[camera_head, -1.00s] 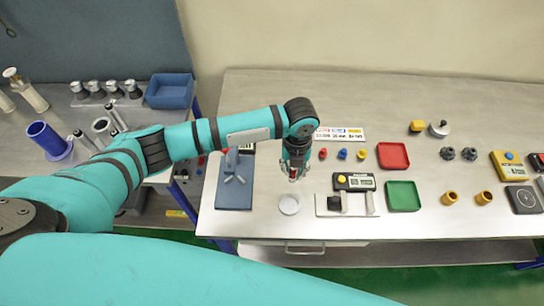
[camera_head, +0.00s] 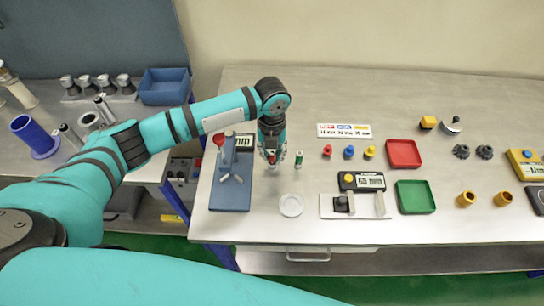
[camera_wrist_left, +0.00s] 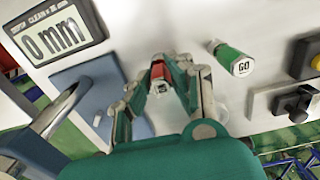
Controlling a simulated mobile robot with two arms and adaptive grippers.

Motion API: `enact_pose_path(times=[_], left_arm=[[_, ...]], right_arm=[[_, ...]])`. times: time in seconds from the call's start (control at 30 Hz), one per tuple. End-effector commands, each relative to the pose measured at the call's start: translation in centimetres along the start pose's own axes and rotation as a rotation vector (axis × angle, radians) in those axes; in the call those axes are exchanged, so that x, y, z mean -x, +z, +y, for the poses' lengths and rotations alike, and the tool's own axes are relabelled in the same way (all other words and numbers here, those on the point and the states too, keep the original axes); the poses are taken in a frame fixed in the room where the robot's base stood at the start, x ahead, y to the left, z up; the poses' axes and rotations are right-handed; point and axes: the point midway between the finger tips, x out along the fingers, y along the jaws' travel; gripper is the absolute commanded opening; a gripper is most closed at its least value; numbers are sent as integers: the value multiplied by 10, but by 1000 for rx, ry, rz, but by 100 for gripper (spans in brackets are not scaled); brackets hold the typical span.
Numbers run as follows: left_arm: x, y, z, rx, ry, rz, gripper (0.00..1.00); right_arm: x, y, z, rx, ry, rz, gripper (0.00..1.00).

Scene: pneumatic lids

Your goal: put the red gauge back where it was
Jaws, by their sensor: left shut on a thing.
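The red gauge (camera_wrist_left: 158,72) is a small cylinder with a red band and a pale lettered end. My left gripper (camera_head: 271,160) is shut on it and holds it over the table beside the blue lever stand; the fingers show around it in the left wrist view (camera_wrist_left: 165,74). In the head view the fingers mostly hide it. A green gauge (camera_head: 299,159) marked GO stands apart, just right of the gripper; it also shows in the left wrist view (camera_wrist_left: 236,60). My right gripper is not in view.
The blue lever stand (camera_head: 232,195) with a display reading 0 mm (camera_wrist_left: 57,38) is close on the left. A white disc (camera_head: 291,205) lies in front. A measuring fixture (camera_head: 360,206), green tray (camera_head: 415,197), red tray (camera_head: 403,154) and coloured pegs (camera_head: 349,152) are to the right.

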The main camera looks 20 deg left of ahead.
Motion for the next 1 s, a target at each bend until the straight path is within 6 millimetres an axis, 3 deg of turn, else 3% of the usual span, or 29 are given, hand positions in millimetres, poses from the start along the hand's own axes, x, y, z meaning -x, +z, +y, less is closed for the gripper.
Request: enact_pose_path(times=[0.27,0.3,0.47,0.77,0.87,1.0], left_arm=[[-2,0,0,1,0,1,0],[-2,0,0,0,0,0,23],[-2,0,0,0,0,0,42],[1,0,0,0,0,0,42],[9,1,-1,0,-2,-2,42],[34,1,0,-1,-3,-6,42]], right_arm=[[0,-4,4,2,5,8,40],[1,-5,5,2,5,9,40],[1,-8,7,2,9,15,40],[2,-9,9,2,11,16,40],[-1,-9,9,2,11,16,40],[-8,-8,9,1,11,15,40]])
